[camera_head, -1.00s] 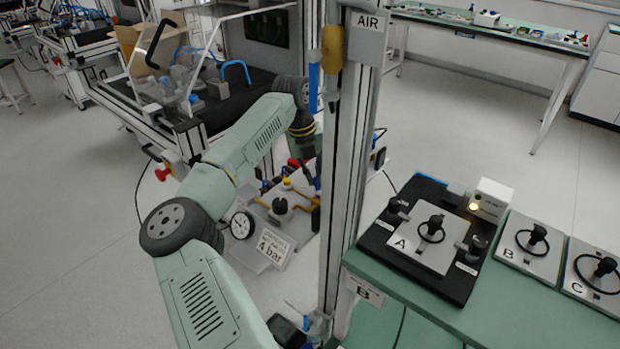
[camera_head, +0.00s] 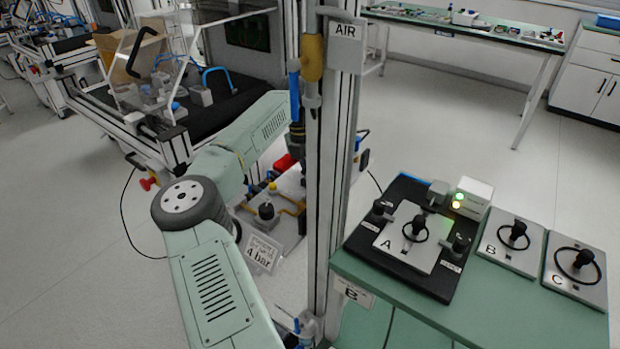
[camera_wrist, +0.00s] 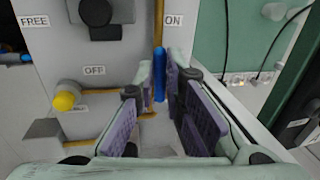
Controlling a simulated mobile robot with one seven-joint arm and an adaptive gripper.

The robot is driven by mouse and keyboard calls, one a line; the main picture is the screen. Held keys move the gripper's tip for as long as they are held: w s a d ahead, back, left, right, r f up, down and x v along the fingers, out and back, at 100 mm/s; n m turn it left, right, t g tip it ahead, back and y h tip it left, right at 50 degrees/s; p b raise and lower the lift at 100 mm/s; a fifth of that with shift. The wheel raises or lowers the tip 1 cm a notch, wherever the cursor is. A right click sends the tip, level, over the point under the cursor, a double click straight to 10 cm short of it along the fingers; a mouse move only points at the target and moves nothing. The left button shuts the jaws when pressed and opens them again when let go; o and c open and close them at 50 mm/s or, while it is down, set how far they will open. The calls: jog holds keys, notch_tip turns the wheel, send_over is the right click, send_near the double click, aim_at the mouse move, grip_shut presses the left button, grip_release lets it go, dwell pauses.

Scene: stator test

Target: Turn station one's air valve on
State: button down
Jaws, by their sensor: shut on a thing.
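In the wrist view, a blue handle (camera_wrist: 159,88) stands upright in the picture between the purple pads of my gripper (camera_wrist: 159,76). My gripper is shut on it. The ON label (camera_wrist: 173,20) is just above and right of the handle. The OFF label (camera_wrist: 94,70) is to the left, apart from it. A brass-coloured pipe runs by the handle on the grey panel (camera_wrist: 70,45). In the head view, the panel with its gauge and the 4 bar sign (camera_head: 262,254) shows left of the post.
The metal post (camera_head: 328,190) bears an AIR sign (camera_head: 345,31) and a yellow fitting (camera_head: 312,58). A green bench (camera_head: 400,292) at right holds plates A, B and C and a white lamp box (camera_head: 474,197) lit green. A yellow knob (camera_wrist: 64,101) sits left of my gripper.

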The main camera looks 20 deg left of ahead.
jog(key=shift+d+m, duration=0.15)
jog(key=shift+m, duration=0.25)
jog(key=c, duration=1.7)
grip_release()
jog(key=shift+o, duration=0.2)
jog(key=shift+r, duration=0.15)
notch_tip(320, 180, up, 12)
jog(key=a, duration=0.2)
jog(key=shift+w+f, duration=0.2)
jog(key=shift+w, duration=0.2)
jog(key=shift+a, duration=0.1)
